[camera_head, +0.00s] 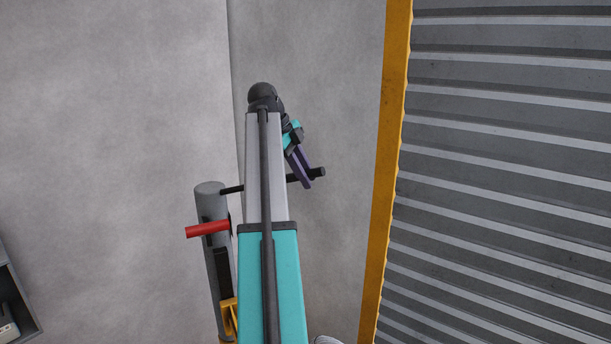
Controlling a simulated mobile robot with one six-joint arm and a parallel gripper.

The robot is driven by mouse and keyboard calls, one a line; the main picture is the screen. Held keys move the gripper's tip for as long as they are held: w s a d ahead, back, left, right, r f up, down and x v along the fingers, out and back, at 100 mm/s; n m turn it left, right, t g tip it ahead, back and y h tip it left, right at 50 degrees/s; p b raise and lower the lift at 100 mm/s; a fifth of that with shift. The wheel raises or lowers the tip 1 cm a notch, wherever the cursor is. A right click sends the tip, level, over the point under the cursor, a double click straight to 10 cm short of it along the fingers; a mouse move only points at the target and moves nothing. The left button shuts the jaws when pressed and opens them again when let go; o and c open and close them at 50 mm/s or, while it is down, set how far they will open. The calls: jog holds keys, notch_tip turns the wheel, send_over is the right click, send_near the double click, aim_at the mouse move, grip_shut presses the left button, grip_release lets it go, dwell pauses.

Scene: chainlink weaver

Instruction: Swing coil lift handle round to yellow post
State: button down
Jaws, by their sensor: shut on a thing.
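A grey upright post (211,195) stands left of my arm. A thin dark handle bar (232,189) runs from near its top to the right, passes behind my arm, and shows again with a dark knob end (320,172). My gripper (306,177), with purple fingers, is shut on the bar just left of the knob. The finger contact is small and partly hidden. A tall yellow post (385,170) stands to the right of the gripper, apart from the handle, along the edge of a ribbed grey shutter.
A red bar (207,229) sticks out left from the grey post. A small yellow bracket (230,318) sits low on it. The ribbed shutter (510,190) fills the right side. A dark open box (12,300) is at lower left.

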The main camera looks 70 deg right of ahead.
jog(key=shift+w, duration=0.1)
jog(key=c, duration=1.5)
grip_release()
jog(key=shift+c, duration=0.2)
jog(key=shift+d, duration=0.1)
jog(key=shift+r, duration=0.1)
